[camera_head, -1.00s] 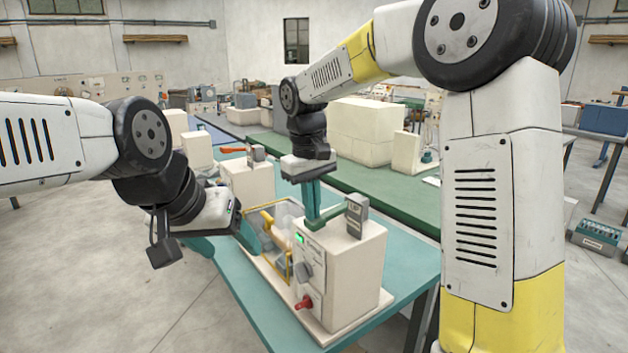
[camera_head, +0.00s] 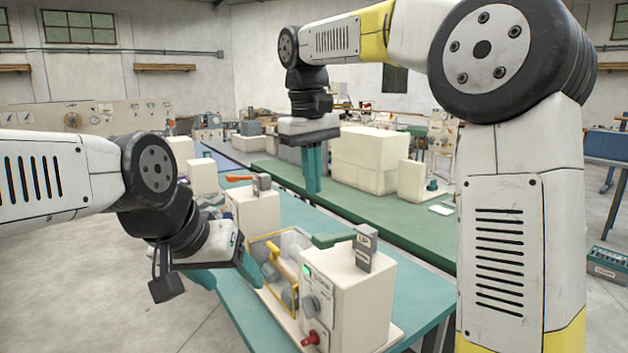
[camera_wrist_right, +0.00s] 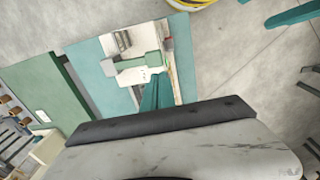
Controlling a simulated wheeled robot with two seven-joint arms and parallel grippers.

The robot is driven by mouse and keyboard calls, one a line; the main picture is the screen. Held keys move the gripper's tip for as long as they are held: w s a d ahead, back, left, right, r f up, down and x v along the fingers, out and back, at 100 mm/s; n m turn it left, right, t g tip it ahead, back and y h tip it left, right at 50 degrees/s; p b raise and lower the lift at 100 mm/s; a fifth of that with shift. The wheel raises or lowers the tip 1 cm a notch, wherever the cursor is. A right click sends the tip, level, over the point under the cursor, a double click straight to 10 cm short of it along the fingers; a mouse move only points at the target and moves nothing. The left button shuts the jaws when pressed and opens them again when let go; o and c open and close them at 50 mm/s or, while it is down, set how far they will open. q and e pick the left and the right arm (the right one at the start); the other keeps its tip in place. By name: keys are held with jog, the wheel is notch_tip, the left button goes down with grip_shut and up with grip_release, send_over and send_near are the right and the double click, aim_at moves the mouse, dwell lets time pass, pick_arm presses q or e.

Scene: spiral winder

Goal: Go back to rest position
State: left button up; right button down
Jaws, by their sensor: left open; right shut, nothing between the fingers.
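My right gripper (camera_head: 313,168) is in the air above the bench, fingers pointing down, shut with nothing between them. Its shut fingers also show in the right wrist view (camera_wrist_right: 157,93), in front of the machine. My left gripper (camera_head: 233,275) is low at the left of the spiral winder, open, its teal fingers beside the winder's yellow-framed guard (camera_head: 268,260). I cannot tell whether they touch it. The winder's cream control box (camera_head: 345,295) has a green light, a dark knob and a red knob.
The winder stands on a teal table (camera_head: 415,285). A long green bench (camera_head: 400,212) with cream blocks (camera_head: 375,160) lies behind it. The air around my right gripper is clear.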

jog(key=s+d+f+m+t+y, duration=0.1)
jog(key=s+d+f+m+t, duration=0.1)
jog(key=s+d+f, duration=0.3)
jog(key=s+d+f+m+t+y, duration=0.2)
jog(key=s+d+f, duration=0.4)
jog(key=s+d, duration=0.4)
jog(key=s+m+t, duration=0.1)
jog(key=s+m, duration=0.1)
jog(key=shift+d+m+t, duration=0.3)
jog(key=shift+d, duration=0.05)
jog(key=shift+s, duration=0.1)
dwell(1.2)
